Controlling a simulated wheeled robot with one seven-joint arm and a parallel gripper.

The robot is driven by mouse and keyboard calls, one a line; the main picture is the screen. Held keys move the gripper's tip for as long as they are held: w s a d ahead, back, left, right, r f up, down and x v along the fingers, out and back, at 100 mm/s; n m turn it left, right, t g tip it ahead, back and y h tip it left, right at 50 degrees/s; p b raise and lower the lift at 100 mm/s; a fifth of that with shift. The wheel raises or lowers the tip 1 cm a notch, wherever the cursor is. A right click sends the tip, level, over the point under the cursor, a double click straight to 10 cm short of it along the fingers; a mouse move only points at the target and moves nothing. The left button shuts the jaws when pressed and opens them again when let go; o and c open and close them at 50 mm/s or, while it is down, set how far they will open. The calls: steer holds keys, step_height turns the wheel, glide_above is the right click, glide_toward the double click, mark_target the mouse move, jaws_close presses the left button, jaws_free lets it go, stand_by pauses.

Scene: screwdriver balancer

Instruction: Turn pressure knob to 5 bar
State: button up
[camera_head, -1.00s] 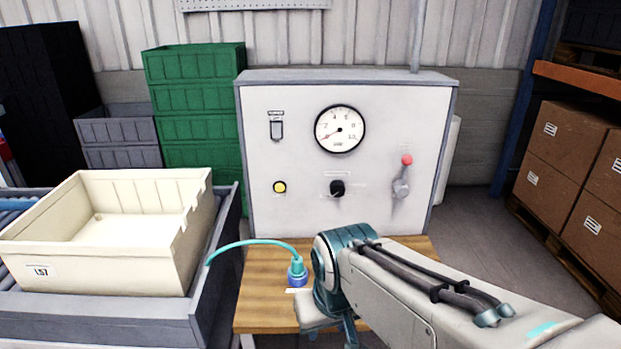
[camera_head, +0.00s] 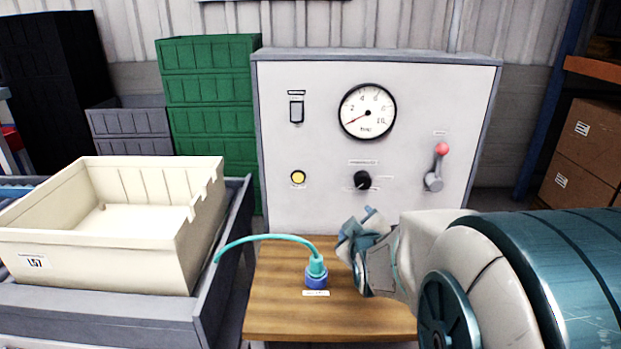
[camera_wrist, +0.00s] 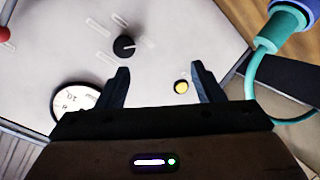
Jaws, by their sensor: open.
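The pressure knob (camera_head: 362,180) is a small black round knob on the light grey panel (camera_head: 275,130), with a pale mark on its face. It also shows in the wrist view (camera_wrist: 124,47), up and left of my fingers, and nothing touches it. The round gauge (camera_head: 367,111) above it has its red needle pointing lower left, near the low end. In the wrist view the gauge (camera_wrist: 75,103) is partly hidden by my gripper. My gripper (camera_wrist: 161,70) is open and empty, facing the panel.
A yellow button (camera_head: 298,177) is left of the knob; a red-tipped lever (camera_head: 437,168) is right of it. A teal hose with a blue connector (camera_head: 316,273) stands on the wooden table (camera_head: 275,318). A cream bin (camera_head: 100,260) is at left.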

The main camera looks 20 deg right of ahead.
mark_target(362, 183)
steer(key=w+d+t, duration=0.1)
steer(key=w+d, duration=0.1)
steer(key=w, duration=0.2)
steer(key=w+d+n+t+h, duration=0.1)
steer(key=w+d, duration=0.2)
steer(key=w, duration=0.2)
steer(key=w+d+r+t, duration=0.1)
steer(key=w+d, duration=0.1)
steer(key=w, duration=0.3)
steer(key=shift+w+d+r+n+h, duration=0.1)
steer(key=shift+w+d+n+h, duration=0.1)
steer(key=shift+n+h, duration=0.15)
steer(key=c, duration=1)
